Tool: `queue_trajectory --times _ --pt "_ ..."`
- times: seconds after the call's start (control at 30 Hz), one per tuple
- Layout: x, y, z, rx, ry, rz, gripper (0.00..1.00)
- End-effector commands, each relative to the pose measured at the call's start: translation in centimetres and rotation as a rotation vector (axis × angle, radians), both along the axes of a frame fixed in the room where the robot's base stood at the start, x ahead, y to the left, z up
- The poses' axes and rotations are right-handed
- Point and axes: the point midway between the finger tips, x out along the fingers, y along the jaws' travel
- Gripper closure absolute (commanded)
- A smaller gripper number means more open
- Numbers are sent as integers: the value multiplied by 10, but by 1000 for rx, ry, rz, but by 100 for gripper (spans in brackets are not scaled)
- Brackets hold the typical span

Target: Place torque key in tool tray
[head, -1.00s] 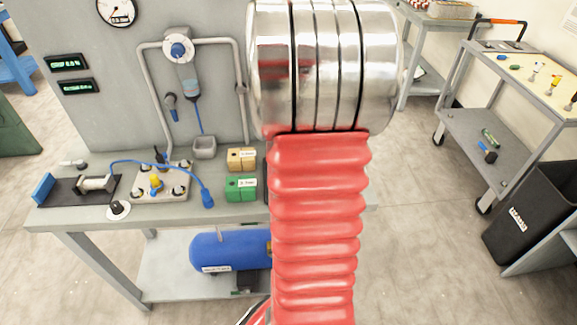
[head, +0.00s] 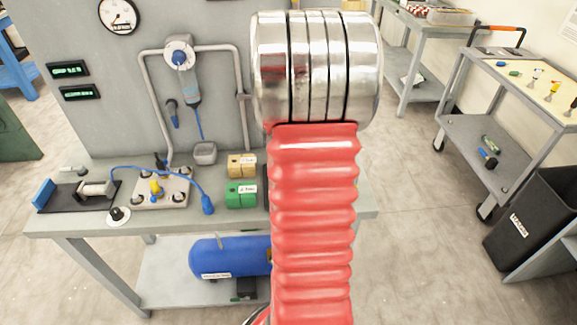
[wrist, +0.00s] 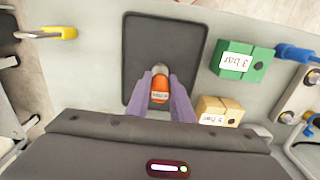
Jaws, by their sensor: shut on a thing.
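The torque key (wrist: 160,83) is a small orange piece with a label, held upright or nearly so between the purple fingers of my gripper (wrist: 160,92) in the wrist view. The tool tray (wrist: 190,35) is a dark grey, round-cornered rectangle on the bench, directly behind the key in that view. I cannot tell whether the key touches the tray. In the head view my red arm hides the gripper, the key and nearly all of the tray.
Green (head: 240,194) and tan (head: 241,165) blocks sit beside the tray on the grey bench (head: 100,220). The green block shows as "3 bar" in the wrist view (wrist: 243,62). A yellow-handled part (wrist: 60,33) is near the bench edge. A cart (head: 480,130) stands right.

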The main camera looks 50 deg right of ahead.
Motion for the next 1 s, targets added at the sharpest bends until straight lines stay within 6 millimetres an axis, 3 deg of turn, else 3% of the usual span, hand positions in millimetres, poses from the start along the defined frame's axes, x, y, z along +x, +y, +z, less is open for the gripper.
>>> queue_trajectory --times 0.37,0.4,0.63,1.0 --pt "0 0 -3 0 0 -1 100" --pt "0 0 -3 0 0 -1 77" --pt "0 0 -3 0 0 -1 61" --pt "0 -1 2 -2 -1 -1 61"
